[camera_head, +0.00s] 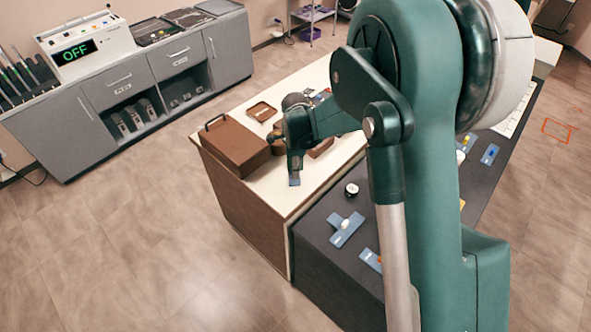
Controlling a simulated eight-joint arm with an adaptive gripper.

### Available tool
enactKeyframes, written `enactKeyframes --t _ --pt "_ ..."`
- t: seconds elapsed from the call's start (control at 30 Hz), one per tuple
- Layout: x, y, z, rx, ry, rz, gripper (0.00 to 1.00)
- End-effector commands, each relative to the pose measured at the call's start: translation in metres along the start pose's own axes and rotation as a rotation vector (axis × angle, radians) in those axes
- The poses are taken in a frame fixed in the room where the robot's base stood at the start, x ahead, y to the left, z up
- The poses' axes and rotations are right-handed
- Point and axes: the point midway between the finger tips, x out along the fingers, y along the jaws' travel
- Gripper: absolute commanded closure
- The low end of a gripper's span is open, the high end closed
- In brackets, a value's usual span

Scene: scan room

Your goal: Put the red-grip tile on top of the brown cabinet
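A blue tile with a small red or orange part (371,260) lies on the dark counter, partly hidden behind my arm. A brown-sided cabinet with a pale top (246,210) stands left of the dark counter and adjoins it. My gripper (294,180) points down over the front part of the pale top, just right of a brown box. Its fingers show nearly edge-on, so their opening and any small thing between them cannot be made out.
The brown handled box (234,147) and a small brown tray (261,111) sit on the pale top. A blue cross-shaped tile (346,229), a round black-and-white item (351,190) and another blue tile (489,154) lie on the dark counter. Floor at left is clear.

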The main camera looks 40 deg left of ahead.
Motion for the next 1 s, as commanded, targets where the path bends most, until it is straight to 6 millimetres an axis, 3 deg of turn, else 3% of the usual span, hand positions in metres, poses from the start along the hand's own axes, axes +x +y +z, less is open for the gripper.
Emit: enactKeyframes --t 0.2,0.23,0.33,0.77,1.0 --pt "0.004 0.0 0.0 0.0 0.0 0.0 0.95" --pt "0.004 0.0 0.0 0.0 0.0 0.0 0.81" --pt "0.003 0.0 0.0 0.0 0.0 0.0 0.68" --pt "0.002 0.0 0.0 0.0 0.0 0.0 0.68" --pt "-0.012 0.0 0.0 0.0 0.0 0.0 0.68"
